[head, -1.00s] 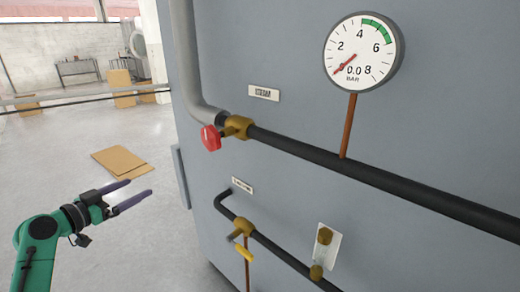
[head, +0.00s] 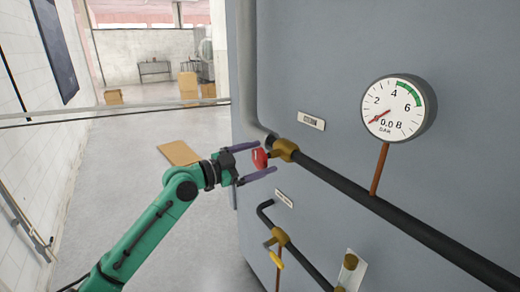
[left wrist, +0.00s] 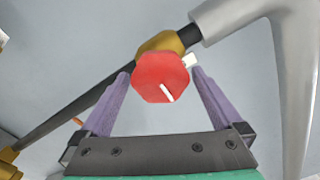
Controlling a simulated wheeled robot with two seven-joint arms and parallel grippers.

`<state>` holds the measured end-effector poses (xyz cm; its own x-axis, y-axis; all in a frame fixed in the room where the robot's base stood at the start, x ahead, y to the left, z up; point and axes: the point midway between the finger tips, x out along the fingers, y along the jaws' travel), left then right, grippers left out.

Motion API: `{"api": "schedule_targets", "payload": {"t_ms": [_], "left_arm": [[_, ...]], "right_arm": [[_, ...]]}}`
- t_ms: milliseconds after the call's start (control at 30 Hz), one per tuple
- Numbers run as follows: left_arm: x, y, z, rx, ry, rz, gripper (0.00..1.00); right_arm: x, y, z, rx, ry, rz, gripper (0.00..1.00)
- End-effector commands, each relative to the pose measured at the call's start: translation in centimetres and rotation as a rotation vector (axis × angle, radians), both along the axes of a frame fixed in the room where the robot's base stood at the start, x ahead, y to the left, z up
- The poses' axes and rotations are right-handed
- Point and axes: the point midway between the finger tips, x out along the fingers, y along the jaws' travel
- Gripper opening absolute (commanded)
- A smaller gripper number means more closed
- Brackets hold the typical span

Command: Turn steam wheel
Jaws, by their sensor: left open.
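The red steam wheel (head: 260,158) sits on a brass valve (head: 285,149) where the grey pipe meets the black pipe. My left gripper (head: 262,160) is open, with its two purple fingers on either side of the wheel. In the left wrist view the red wheel (left wrist: 160,78) with a white mark lies between the fingertips of my left gripper (left wrist: 160,75). I cannot tell whether the fingers touch it. My right gripper is not in view.
A lower black pipe with a yellow-handled brass valve (head: 279,238) runs below the wheel. A small label plate (head: 311,121) is above it. The large grey panel (head: 460,160) fills the right side. Flat cardboard (head: 180,152) lies on the open floor behind my arm.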

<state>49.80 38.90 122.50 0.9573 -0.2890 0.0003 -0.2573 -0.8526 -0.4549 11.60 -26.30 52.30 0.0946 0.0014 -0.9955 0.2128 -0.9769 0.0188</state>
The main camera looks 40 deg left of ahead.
Motion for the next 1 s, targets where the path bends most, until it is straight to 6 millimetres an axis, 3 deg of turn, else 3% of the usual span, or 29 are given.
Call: {"api": "schedule_targets", "payload": {"t_ms": [267,467,500,1000], "left_arm": [[0.43,-0.14,-0.14,0.000,0.001,0.000,1.00],[0.41,-0.14,-0.14,0.000,0.001,0.000,0.27],[0.40,-0.15,-0.15,0.000,0.001,0.000,0.21],[0.39,-0.07,-0.16,-0.117,0.039,0.000,0.21]], "right_arm": [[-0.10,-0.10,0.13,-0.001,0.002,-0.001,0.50],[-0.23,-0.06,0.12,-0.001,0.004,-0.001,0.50],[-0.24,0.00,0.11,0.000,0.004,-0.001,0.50],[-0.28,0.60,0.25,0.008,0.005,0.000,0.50]]}}
